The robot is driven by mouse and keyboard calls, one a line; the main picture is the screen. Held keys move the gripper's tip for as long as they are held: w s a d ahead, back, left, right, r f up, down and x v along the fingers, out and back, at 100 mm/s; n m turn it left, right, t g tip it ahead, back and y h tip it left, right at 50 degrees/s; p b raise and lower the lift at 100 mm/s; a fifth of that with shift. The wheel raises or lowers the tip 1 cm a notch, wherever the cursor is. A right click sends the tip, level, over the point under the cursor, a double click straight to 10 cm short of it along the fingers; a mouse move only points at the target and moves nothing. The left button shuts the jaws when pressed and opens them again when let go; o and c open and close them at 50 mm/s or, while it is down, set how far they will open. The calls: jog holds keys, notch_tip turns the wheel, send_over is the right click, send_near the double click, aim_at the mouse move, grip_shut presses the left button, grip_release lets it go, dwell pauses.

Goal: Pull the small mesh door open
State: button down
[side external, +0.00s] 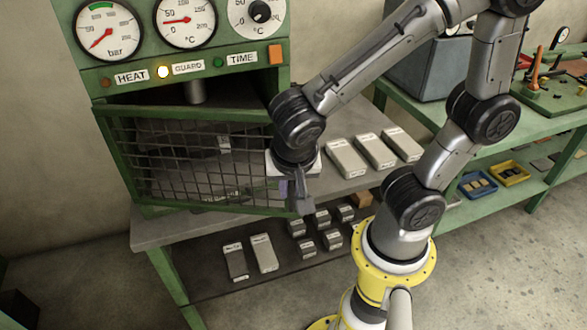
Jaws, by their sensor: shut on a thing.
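The small mesh door (205,165) has a green frame and a dark wire grid, and it covers the front of the green machine at the left. Its right side stands away from the machine, with a dark gap above its top edge, so it looks partly open. My gripper (300,208) points down at the door's free right edge and is shut on the door there. The exact grip point, and any handle, is hidden by the fingers and wrist.
Grey blocks (346,158) lie on the bench to the right of my gripper. More blocks lie on the lower shelf (205,282). A second green bench (460,130) stands behind my arm.

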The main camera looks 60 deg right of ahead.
jog(key=a+m+g, duration=0.2)
jog(key=a+m, duration=0.4)
jog(key=a, duration=1.3)
jog(key=w+a, duration=0.5)
jog(key=a, duration=0.4)
jog(key=w+a, duration=0.6)
jog(key=a, duration=0.3)
jog(key=c, duration=1)
grip_release()
jog(key=shift+o, duration=0.8)
jog(key=shift+w+d, duration=0.1)
